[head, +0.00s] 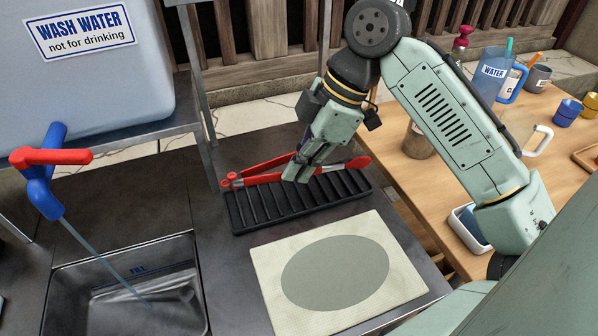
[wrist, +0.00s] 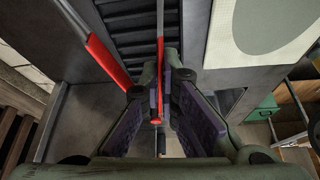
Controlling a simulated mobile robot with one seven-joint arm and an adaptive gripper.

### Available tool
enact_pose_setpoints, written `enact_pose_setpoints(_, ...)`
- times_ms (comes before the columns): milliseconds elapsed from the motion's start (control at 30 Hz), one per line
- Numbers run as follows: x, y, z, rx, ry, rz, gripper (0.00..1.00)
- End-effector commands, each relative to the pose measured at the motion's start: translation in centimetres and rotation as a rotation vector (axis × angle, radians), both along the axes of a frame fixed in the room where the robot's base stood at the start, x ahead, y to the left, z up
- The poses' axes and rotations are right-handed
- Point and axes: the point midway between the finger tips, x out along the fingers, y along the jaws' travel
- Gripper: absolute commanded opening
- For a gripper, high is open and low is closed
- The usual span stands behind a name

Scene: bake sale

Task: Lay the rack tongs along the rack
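The rack tongs (head: 262,179) are red and grey, with their two arms spread in a narrow V. In the head view they lie over the back part of the black slatted rack (head: 240,217), running left to right, with one red end past its right back corner. My gripper (head: 298,174) points down at the middle of the tongs and hides part of them. In the wrist view my gripper (wrist: 162,85) has its fingers close on both sides of one tong arm (wrist: 160,48); the other arm (wrist: 104,58) is outside, to the left. I cannot tell whether the tongs touch the rack.
A pale board with a grey oval (head: 405,270) lies in front of the rack. A metal basin (head: 75,300) is at the front left, below a wash water tank (head: 90,85) with a red-and-blue tap. A wooden table (head: 455,180) with cups and a jug stands right.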

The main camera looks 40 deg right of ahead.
Motion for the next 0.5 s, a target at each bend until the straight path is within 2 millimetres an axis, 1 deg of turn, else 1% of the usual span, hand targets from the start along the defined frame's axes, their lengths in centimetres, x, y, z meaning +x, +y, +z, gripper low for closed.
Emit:
enact_pose_setpoints(67, 0.2, -0.1, -0.2, 0.000, 0.000, -0.002, 0.00)
enact_pose_setpoints(300, 0.1, -0.2, -3.2, 0.000, 0.001, -0.003, 0.00)
enact_pose_setpoints(500, 0.2, -0.1, -3.6, 0.000, -0.002, -0.002, 0.00)
